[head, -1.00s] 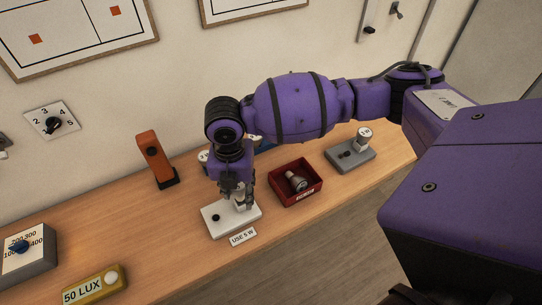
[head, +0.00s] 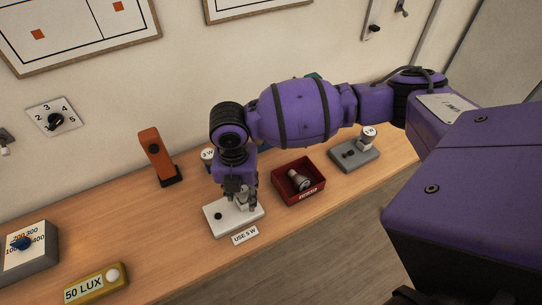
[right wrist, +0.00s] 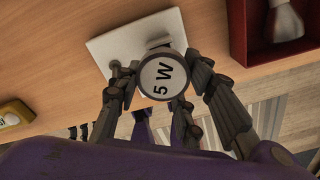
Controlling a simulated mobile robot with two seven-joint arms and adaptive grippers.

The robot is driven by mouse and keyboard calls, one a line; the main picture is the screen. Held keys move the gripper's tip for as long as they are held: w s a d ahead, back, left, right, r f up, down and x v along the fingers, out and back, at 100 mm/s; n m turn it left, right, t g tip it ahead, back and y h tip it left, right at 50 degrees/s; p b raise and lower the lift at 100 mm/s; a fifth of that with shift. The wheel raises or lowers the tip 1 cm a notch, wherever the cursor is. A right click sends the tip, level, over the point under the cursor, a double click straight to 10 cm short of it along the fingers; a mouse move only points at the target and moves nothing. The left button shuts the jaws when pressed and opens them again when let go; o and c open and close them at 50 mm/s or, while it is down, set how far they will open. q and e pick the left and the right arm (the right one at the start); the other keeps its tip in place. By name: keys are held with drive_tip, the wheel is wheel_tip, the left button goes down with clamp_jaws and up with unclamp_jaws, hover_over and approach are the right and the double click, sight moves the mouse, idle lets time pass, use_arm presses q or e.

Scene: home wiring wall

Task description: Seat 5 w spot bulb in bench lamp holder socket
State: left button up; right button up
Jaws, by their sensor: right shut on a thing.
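The 5 W spot bulb (right wrist: 163,78) shows its round "5 W" face in the right wrist view. My right gripper (head: 244,200) is shut on it, with fingers on both sides. The bench lamp holder (head: 222,224) is a white block with a black knob, behind a "USE 5 W" label (head: 245,236). The bulb is over the holder's right part; its white plate (right wrist: 112,45) also shows behind the bulb in the right wrist view. The socket and the bulb's base are hidden, so I cannot tell whether they touch. My left gripper is not in view.
A red bin (head: 301,196) holding a loose bulb (head: 299,181) stands to the right. Beyond it is a grey holder (head: 361,158) with a 1 W bulb. An orange stand (head: 157,157) is behind left; a "50 LUX" meter (head: 97,284) is at the front left.

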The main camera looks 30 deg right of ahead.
drive_tip(key=shift+f, duration=0.85)
drive_tip(key=o, duration=1)
drive_tip(key=shift+w, duration=0.1)
drive_tip(key=shift+o, duration=1.1)
drive_tip(key=shift+r, duration=0.2)
wheel_tip(320, 180, up, 12)
drive_tip(key=shift+f, duration=0.2)
drive_tip(key=o, duration=0.7)
